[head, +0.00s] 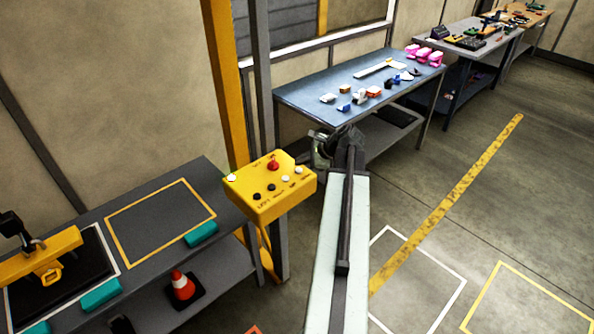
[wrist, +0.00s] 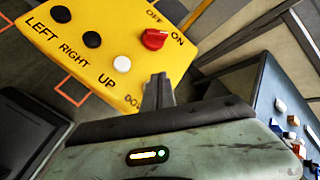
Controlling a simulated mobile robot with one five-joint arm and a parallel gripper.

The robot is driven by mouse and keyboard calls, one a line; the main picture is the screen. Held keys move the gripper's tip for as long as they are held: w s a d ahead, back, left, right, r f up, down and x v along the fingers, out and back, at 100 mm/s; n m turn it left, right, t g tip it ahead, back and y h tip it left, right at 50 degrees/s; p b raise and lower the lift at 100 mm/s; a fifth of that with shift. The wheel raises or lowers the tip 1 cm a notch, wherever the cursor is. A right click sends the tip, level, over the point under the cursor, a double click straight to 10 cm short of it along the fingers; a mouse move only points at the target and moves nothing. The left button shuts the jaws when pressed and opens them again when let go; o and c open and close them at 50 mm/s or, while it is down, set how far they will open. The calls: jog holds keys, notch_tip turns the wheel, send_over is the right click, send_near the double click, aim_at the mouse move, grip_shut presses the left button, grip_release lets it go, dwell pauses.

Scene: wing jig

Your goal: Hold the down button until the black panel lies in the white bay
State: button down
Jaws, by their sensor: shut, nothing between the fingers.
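The black panel (head: 62,293) is at the left of the head view, inside the white outline of the bay (head: 116,262), under a yellow lifting beam (head: 40,254). I cannot tell whether it rests on the bench or hangs just above it. The yellow control box (head: 268,206) carries black left and right buttons, a white up button (wrist: 122,64) and a red knob (wrist: 154,39). My gripper (wrist: 158,90) is shut and empty, its tips at the box beside the up button. The fingers hide the down button and part of its label; contact cannot be told.
A yellow-outlined area (head: 160,222) on the bench is empty. Teal blocks (head: 201,234) sit along the bench's front edge. A blue table (head: 310,92) with small parts is behind my arm. Yellow posts rise behind the box.

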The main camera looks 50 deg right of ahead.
aim_at(301, 171)
notch_tip(301, 171, up, 5)
jog(key=p, duration=0.4)
jog(key=shift+p, duration=0.4)
dwell(1.7)
